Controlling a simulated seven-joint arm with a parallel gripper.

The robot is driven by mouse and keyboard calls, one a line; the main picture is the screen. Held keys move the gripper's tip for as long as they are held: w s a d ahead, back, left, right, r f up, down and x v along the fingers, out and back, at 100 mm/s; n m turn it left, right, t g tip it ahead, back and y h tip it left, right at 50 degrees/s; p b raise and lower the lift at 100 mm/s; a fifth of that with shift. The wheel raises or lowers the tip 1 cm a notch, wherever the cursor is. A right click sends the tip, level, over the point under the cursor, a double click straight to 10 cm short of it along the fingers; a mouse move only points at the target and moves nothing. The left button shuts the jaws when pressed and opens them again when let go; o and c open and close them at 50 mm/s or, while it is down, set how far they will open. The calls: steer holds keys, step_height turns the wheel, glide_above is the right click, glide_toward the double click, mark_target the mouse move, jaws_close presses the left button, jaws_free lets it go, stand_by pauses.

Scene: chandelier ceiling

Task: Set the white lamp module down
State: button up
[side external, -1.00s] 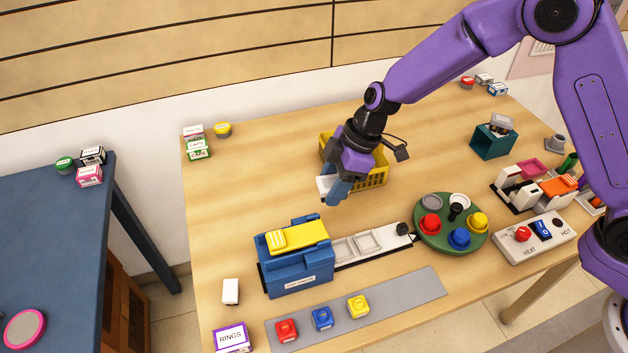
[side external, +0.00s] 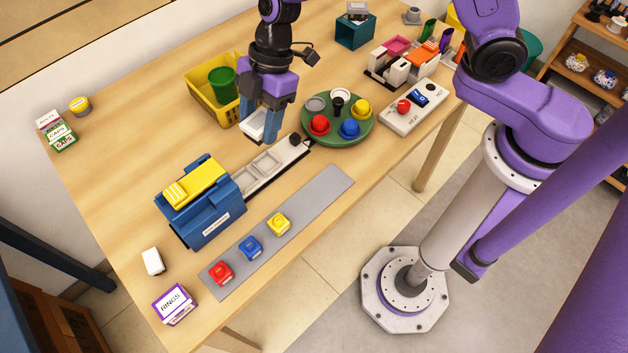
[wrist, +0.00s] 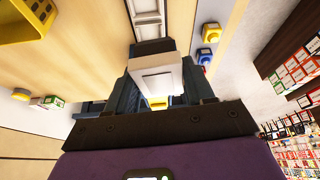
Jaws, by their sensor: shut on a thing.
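My gripper (side external: 257,132) is shut on the white lamp module (side external: 255,120), a pale block between its blue fingers. In the side view it hangs near the white rail (side external: 290,150), between the yellow basket and the green turntable; its exact height is hard to judge. In the wrist view the module (wrist: 156,80) fills the space between the fingers (wrist: 158,92), and the rail (wrist: 147,22) runs away beyond it. The rail has two square pale seats (side external: 262,163) and leads to the blue machine (side external: 205,215) with a yellow top.
The yellow basket (side external: 203,103) holds a green cup (side external: 222,83). The green turntable (side external: 337,135) carries several coloured pieces. Red, blue and yellow blocks (side external: 250,246) stand on a grey strip (side external: 318,196). Another white block (side external: 152,262) stands at left.

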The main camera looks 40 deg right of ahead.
steer(key=s+d+n+g+h, duration=0.1)
steer(key=s+d+n, duration=0.3)
steer(key=s+d, duration=0.45)
steer(key=s+d+n+g, duration=0.2)
steer(key=s+d+n, duration=0.25)
steer(key=s, duration=0.65)
steer(key=shift+m, duration=0.35)
steer(key=w+a+f, duration=0.2)
steer(key=w+f, duration=0.1)
steer(key=w+a+f, duration=0.5)
steer(key=w+f, duration=0.1)
steer(key=w, duration=0.1)
steer(key=shift+a, duration=0.35)
steer(key=shift+w+a+f, duration=0.1)
steer(key=shift+f, duration=0.8)
steer(key=shift+w+a+f, duration=0.1)
steer(key=shift+f, duration=0.8)
steer(key=shift+f, duration=0.15)
steer(key=o, duration=1)
steer(key=v, duration=1.2)
steer(key=shift+s+a+r, duration=0.1)
steer(key=shift+s+r, duration=0.1)
steer(key=shift+r, duration=0.05)
